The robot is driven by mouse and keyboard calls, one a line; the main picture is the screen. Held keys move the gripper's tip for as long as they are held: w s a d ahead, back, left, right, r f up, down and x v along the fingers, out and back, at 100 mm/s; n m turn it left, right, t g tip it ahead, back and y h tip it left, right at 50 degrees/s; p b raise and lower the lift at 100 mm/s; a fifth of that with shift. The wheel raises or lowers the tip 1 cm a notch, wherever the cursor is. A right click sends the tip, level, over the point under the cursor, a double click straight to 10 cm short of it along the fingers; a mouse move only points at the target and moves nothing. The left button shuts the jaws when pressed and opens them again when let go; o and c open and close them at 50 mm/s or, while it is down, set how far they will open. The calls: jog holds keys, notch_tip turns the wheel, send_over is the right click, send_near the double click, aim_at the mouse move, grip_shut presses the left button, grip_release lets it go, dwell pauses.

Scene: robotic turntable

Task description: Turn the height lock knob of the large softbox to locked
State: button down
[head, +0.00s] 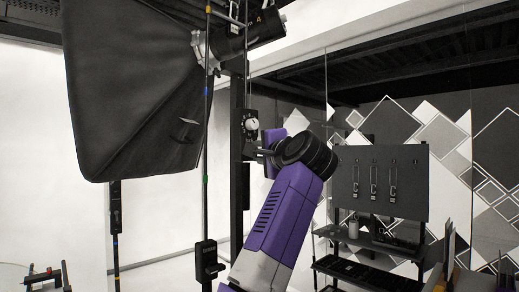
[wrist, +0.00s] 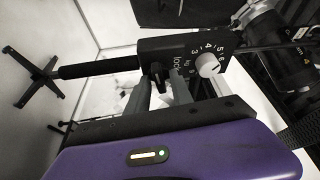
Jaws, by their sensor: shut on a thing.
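The large softbox (head: 130,90) hangs at the upper left in the head view, its lamp head on a dark upright stand. In the wrist view a black control box (wrist: 148,47) carries a small black lock knob (wrist: 156,71) beside the printed word "lock". A white numbered dial (wrist: 207,65) sits to its right. My gripper (wrist: 160,80) has its two grey fingers on either side of the black knob, shut on it. In the head view my gripper (head: 260,152) reaches the stand just below the white dial (head: 250,124); the knob is hidden there.
A thin pole (head: 207,150) stands left of my arm. A dark shelf unit with a pegboard (head: 380,182) stands at the right.

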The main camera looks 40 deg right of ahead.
jog(key=shift+m+g, duration=0.3)
jog(key=shift+m, duration=0.3)
jog(key=c, duration=1.5)
grip_release()
jog(key=shift+o, duration=0.2)
jog(key=b+v, duration=0.3)
jog(key=v, duration=0.5)
jog(key=shift+w, duration=0.1)
